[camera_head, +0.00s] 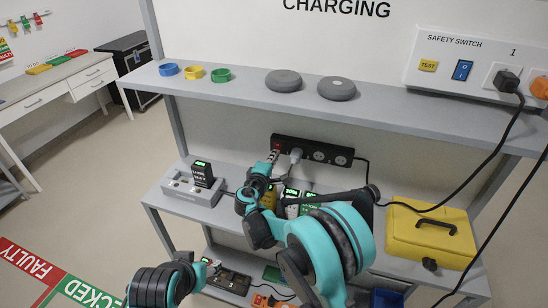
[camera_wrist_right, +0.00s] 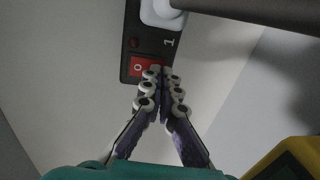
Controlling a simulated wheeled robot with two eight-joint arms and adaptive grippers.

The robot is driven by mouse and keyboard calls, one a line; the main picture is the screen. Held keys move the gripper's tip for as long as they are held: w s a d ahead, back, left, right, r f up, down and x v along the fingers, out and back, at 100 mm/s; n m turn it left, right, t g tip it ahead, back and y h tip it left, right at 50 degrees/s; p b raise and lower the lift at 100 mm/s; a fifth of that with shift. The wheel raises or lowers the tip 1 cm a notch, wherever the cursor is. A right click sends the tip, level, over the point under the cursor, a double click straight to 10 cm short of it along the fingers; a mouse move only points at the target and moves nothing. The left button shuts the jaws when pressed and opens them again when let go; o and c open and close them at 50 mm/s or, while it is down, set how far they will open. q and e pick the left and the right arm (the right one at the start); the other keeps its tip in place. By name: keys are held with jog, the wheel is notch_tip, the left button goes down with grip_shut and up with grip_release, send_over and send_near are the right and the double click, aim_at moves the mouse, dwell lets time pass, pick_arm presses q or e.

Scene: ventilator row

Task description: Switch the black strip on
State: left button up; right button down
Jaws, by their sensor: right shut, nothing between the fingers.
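The black strip (camera_head: 325,152) is mounted at the back under the upper shelf, with several sockets in a row and a white plug (camera_head: 296,153) in one. Its red switch (camera_head: 277,147) is at its left end; the right wrist view shows the red rocker (camera_wrist_right: 141,66) with a 0 mark, beside a dark red lamp (camera_wrist_right: 134,43). My right gripper (camera_head: 274,156) is shut and empty, its fingertips (camera_wrist_right: 160,74) right at the rocker's edge and partly covering it. I cannot tell whether they touch. My left arm shows at the lower left; its fingers are not visible.
A safety switch panel (camera_head: 427,46) with plugs hangs at the upper right. Pucks and coloured rings stand on the upper shelf (camera_head: 245,92). A grey charger (camera_head: 192,188) and a yellow case (camera_head: 432,235) flank my right arm. Black cables hang at the right.

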jog(key=v, duration=1.1)
jog(key=shift+s+f, duration=0.1)
jog(key=shift+s, duration=0.1)
jog(key=d+m+g, duration=0.1)
jog(key=d, duration=0.1)
jog(key=s+d+r+m, duration=0.1)
jog(key=d, duration=0.2)
jog(key=s+d+g, duration=0.1)
jog(key=d, duration=0.2)
jog(key=shift+d+r+m+g, duration=0.1)
jog(key=shift+r+m+g, duration=0.05)
jog(key=shift+m+g, duration=0.2)
jog(key=s+d+m+g, duration=0.3)
jog(key=s+d+m, duration=0.1)
jog(key=s+d, duration=0.55)
jog(key=s+d+f+m+g+y, duration=0.1)
jog(key=s+m, duration=0.3)
jog(key=s, duration=0.4)
jog(key=s+d+f+m+g+y, duration=0.2)
jog(key=s+f+m+y, duration=0.1)
jog(key=s, duration=0.6)
jog(key=shift+s+d+m+y, duration=0.3)
jog(key=shift+m+y, duration=0.05)
jog(key=shift+y, duration=0.25)
